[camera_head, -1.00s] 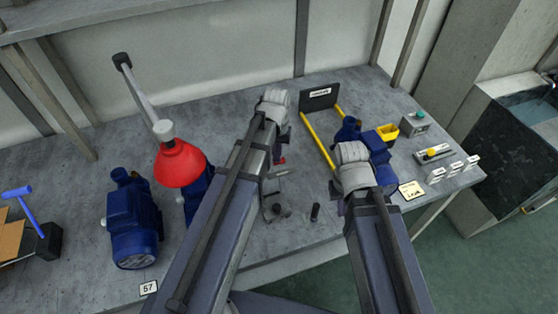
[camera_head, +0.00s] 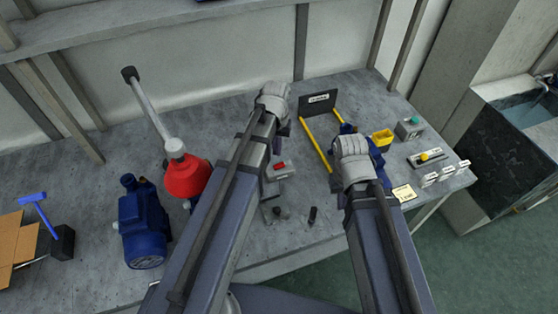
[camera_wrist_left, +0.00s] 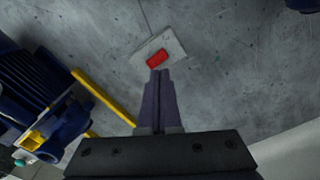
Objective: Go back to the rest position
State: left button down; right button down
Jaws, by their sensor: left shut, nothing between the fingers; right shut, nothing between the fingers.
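My left gripper (camera_wrist_left: 158,78) is shut and empty in the left wrist view, its fingertips in front of a red rocker switch (camera_wrist_left: 157,58) on a light plate.
A yellow-railed bay (camera_head: 317,143) holds a blue pump (camera_head: 378,160) partly behind my right wrist. A red funnel-shaped lamp (camera_head: 187,178) on a grey arm and a blue motor (camera_head: 143,225) stand left of my left arm.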

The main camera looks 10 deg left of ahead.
pick_arm(q)
jog(key=shift+r, duration=0.4)
jog(key=s+d+m+y, duration=0.1)
jog(key=s+d+m, duration=0.3)
jog(key=s+d, duration=0.6)
jog(key=s, duration=0.4)
jog(key=shift+s+d+m, duration=0.15)
jog(key=shift+d+m, duration=0.1)
jog(key=shift+m, duration=0.05)
